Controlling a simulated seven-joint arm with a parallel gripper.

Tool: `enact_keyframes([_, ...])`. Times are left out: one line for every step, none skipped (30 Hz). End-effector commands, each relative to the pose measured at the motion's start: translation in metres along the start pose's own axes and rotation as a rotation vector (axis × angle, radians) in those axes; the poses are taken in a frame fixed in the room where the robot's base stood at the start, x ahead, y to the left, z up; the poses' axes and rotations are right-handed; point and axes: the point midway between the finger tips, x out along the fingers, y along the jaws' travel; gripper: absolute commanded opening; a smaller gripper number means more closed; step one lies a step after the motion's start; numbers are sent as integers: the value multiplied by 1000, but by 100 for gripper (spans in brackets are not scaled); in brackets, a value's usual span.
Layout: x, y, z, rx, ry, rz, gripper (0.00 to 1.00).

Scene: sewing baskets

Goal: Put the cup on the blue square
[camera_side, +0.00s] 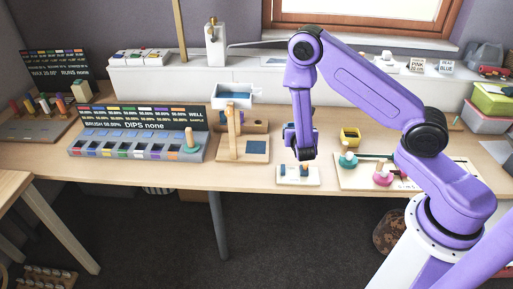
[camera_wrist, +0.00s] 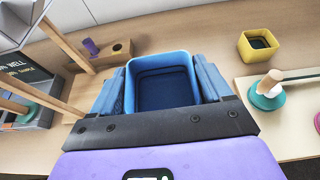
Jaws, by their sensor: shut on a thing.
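A blue, square-mouthed cup (camera_wrist: 162,88) sits between the two blue fingers of my gripper (camera_wrist: 160,95) in the wrist view, its open top facing the camera. The fingers press on its left and right sides. In the side view my gripper (camera_side: 302,150) hangs above a small white board near the table's front, and the cup is mostly hidden by it. A dark blue square (camera_side: 256,147) lies on the wooden stand to the left of my gripper. I cannot make out this square in the wrist view.
The wooden stand (camera_side: 229,153) has an upright post. The white board (camera_side: 298,181) holds small blue pieces. A yellow cup (camera_side: 350,136) stands to the right, beside a board with a teal-based (camera_side: 348,160) and a pink-based piece (camera_side: 383,178). A compartment tray (camera_side: 130,151) stands left.

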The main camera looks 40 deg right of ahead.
Motion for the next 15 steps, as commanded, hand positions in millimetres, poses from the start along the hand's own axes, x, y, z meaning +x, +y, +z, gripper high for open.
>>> enact_keyframes([-1,14,2,6,0,1,49])
enact_keyframes([-2,20,3,7,2,1,49])
enact_keyframes([-2,27,4,8,4,0,49])
enact_keyframes([-3,32,5,9,5,-1,49])
enact_keyframes([-3,36,6,11,7,-2,49])
enact_keyframes([-4,41,6,10,10,-2,49])
enact_keyframes([-4,44,7,11,11,-3,49])
enact_keyframes([-4,47,7,11,11,-2,49])
enact_keyframes([-4,50,7,11,12,-3,49])
enact_keyframes([-4,51,8,11,13,-4,49])
enact_keyframes([-3,53,8,12,14,-4,49])
enact_keyframes([-1,56,7,12,15,-4,49])
enact_keyframes([1,58,7,13,15,-4,49])
enact_keyframes([4,60,6,13,15,-5,49])
enact_keyframes([10,64,6,14,15,-5,49])
